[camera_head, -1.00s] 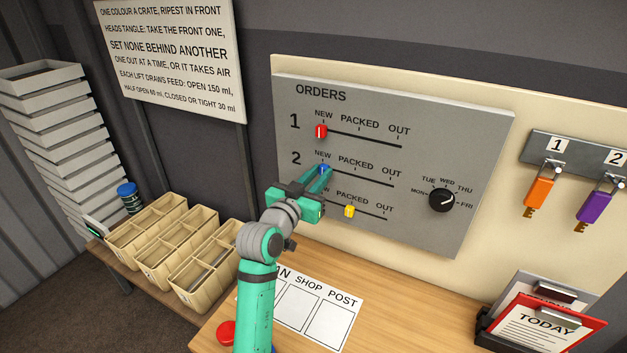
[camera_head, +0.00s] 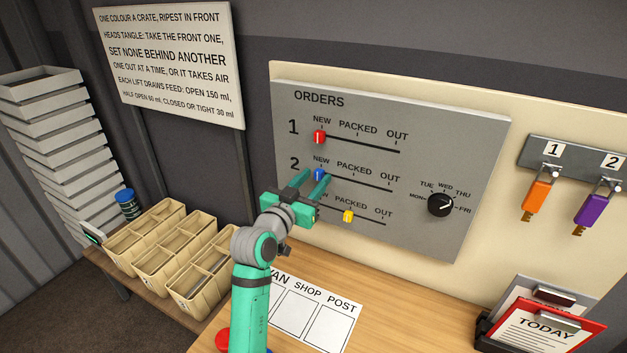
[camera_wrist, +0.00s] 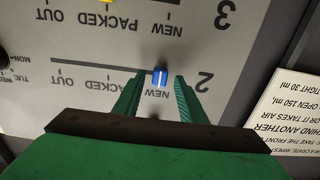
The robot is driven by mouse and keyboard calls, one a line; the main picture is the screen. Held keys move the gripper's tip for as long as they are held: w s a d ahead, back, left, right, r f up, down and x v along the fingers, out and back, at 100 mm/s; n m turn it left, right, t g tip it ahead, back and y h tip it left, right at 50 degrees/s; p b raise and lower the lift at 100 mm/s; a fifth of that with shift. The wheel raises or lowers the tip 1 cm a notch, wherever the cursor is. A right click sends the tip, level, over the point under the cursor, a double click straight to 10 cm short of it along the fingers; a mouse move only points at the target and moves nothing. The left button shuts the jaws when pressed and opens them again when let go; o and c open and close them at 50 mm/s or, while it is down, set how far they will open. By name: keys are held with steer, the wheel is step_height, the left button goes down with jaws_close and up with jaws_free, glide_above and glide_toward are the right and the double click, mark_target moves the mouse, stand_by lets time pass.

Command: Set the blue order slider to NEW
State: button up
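The blue slider (camera_head: 319,175) stands on row 2 of the grey orders board (camera_head: 470,130), at the NEW mark at the left end of its track. The wrist view shows the blue slider (camera_wrist: 160,76) upside down, by the word NEW. In the wrist view my gripper (camera_wrist: 155,85) has a finger on either side of the slider, with visible gaps; the slider is not held.
The red slider (camera_head: 319,137) is at NEW on row 1. The yellow slider (camera_head: 348,216) is near PACKED on the row below. A black day dial (camera_head: 440,204) is at the right. Keys (camera_head: 538,194) hang farther right. Seed-type crates (camera_head: 140,240) stand at the left.

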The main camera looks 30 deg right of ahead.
steer(key=v, duration=1)
steer(key=shift+s+a, duration=0.25)
steer(key=shift+d, duration=0.15)
